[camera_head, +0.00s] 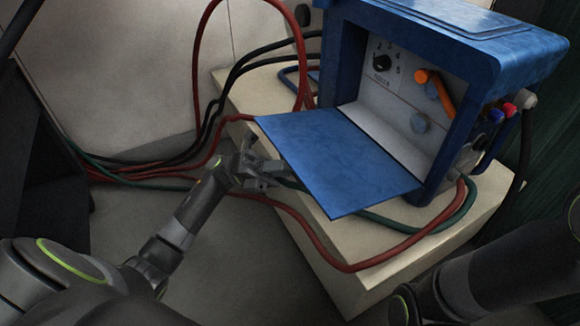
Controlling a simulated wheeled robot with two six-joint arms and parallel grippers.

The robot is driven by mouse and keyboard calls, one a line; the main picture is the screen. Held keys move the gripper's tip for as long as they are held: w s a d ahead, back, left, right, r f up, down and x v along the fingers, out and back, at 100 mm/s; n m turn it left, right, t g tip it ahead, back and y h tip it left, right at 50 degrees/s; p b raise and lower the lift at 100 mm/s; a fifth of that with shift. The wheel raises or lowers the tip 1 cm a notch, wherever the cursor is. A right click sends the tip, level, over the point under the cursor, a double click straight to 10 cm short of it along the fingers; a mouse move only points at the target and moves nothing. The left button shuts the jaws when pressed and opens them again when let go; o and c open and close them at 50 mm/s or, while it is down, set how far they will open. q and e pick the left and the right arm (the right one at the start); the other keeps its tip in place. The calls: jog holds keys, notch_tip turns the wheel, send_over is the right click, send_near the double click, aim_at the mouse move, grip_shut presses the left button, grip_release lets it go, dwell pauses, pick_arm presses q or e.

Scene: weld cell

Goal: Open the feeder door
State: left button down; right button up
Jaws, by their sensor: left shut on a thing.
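The feeder door (340,158) is a flat blue panel on the front of the blue wire feeder (480,48). It stands swung out from the feeder, well open, and the grey inside with a dial and an orange lever (437,92) shows. My left gripper (278,175) is at the door's outer left edge, shut on it. The fingertips are partly hidden by the panel's edge. My right arm shows at the lower right, but its gripper is out of the picture.
The feeder stands on a pale block (405,270). A red hose (310,235) and a green hose (445,222) loop around under the door. Bare floor (245,270) lies in front of the block.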

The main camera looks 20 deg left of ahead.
pick_arm(q)
jog(key=shift+w+d, duration=0.1)
jog(key=shift+w, duration=0.15)
jog(key=c, duration=1.6)
grip_release()
jog(key=shift+w+d, duration=0.1)
jog(key=shift+d, duration=0.05)
jog(key=shift+o, duration=0.5)
jog(key=shift+a+f, duration=0.1)
jog(key=shift+a, duration=0.3)
jog(key=p+v, duration=0.1)
jog(key=v, duration=1.5)
jog(key=shift+a+f, duration=0.3)
